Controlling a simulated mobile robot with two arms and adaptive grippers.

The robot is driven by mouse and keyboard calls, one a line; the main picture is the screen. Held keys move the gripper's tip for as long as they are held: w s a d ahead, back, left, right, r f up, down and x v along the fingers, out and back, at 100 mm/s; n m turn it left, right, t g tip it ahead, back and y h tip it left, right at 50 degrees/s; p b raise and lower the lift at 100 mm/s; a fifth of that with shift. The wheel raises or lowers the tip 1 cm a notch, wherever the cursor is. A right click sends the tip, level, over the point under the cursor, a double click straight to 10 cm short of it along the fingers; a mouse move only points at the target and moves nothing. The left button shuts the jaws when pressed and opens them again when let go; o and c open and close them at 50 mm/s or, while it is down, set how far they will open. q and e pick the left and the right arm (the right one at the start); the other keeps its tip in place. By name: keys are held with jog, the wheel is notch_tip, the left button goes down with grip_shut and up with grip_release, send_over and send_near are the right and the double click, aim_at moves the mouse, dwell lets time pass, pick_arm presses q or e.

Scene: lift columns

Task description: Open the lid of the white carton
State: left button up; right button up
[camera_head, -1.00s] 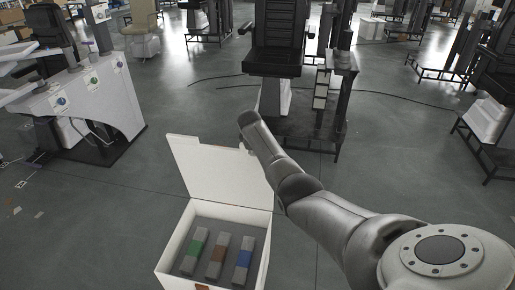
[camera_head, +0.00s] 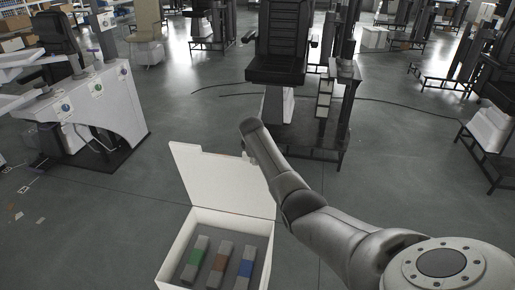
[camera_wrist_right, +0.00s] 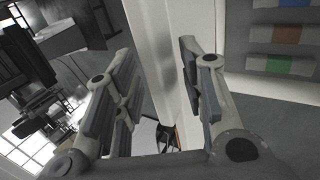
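The white carton (camera_head: 171,259) stands low in front of me in the head view, its front cut off by the frame. Its lid (camera_head: 215,178) is raised, standing up from the far side and leaning back. Inside lie three grey blocks with a green, a brown and a blue band. My right arm reaches to the lid's right edge, and its gripper is mostly hidden behind the lid there. In the right wrist view, my right gripper (camera_wrist_right: 158,92) has its fingers spread, with a white panel (camera_wrist_right: 163,50) between them; contact is unclear. My left gripper is out of view.
A black chair on a column (camera_head: 278,50) stands beyond the carton, with a dark frame (camera_head: 335,110) beside it. A white workstation (camera_head: 92,110) is at the left. Cables lie on the grey floor. The floor around the carton looks clear.

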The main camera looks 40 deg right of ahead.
jog(key=v, duration=1)
jog(key=shift+d+f, duration=0.1)
